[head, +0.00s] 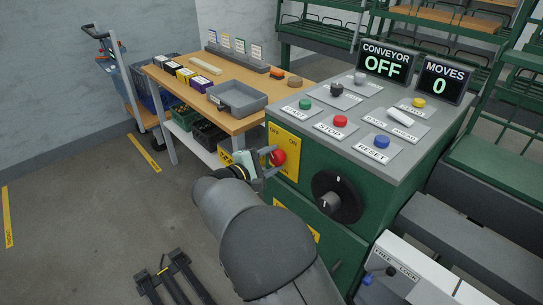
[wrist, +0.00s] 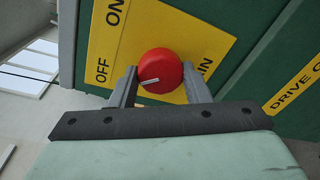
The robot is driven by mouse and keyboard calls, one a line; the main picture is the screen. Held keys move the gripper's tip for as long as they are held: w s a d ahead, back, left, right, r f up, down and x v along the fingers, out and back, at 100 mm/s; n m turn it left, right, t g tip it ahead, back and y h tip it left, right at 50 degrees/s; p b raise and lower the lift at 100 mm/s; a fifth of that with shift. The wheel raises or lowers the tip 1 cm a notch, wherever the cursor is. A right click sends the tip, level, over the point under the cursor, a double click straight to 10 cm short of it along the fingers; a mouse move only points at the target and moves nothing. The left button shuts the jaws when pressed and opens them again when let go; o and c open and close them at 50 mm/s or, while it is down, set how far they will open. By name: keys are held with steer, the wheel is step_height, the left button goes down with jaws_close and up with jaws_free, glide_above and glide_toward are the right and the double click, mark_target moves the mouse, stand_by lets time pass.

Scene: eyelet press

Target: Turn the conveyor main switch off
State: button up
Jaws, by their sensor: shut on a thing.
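The main switch is a round red knob (head: 278,157) on a yellow plate (head: 284,141) on the side of the green console. In the wrist view, the knob (wrist: 160,66) sits between the two fingers of my gripper (wrist: 160,88), which are shut on its sides. Its white mark lies nearly level in the picture, on the side toward the OFF label; ON is printed above OFF. The console display (head: 386,63) reads CONVEYOR OFF. In the head view, my gripper (head: 270,160) reaches the knob from the left, and my arm hides part of the panel below.
A large black dial (head: 337,197) is right of the knob. Push buttons, including red STOP (head: 340,121), are on the console top. A second display (head: 440,82) reads MOVES 0. A wooden table (head: 235,115) with a grey tray (head: 237,98) stands behind left. Floor at left is open.

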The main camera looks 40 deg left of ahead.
steer(key=shift+n, duration=0.5)
steer(key=o, duration=1)
steer(key=shift+c, duration=0.2)
steer(key=s+a+r, duration=0.1)
steer(key=s+r, duration=0.1)
steer(key=s, duration=1.5)
steer(key=shift+s+a, duration=0.15)
steer(key=shift+a, duration=0.25)
steer(key=shift+f, duration=0.1)
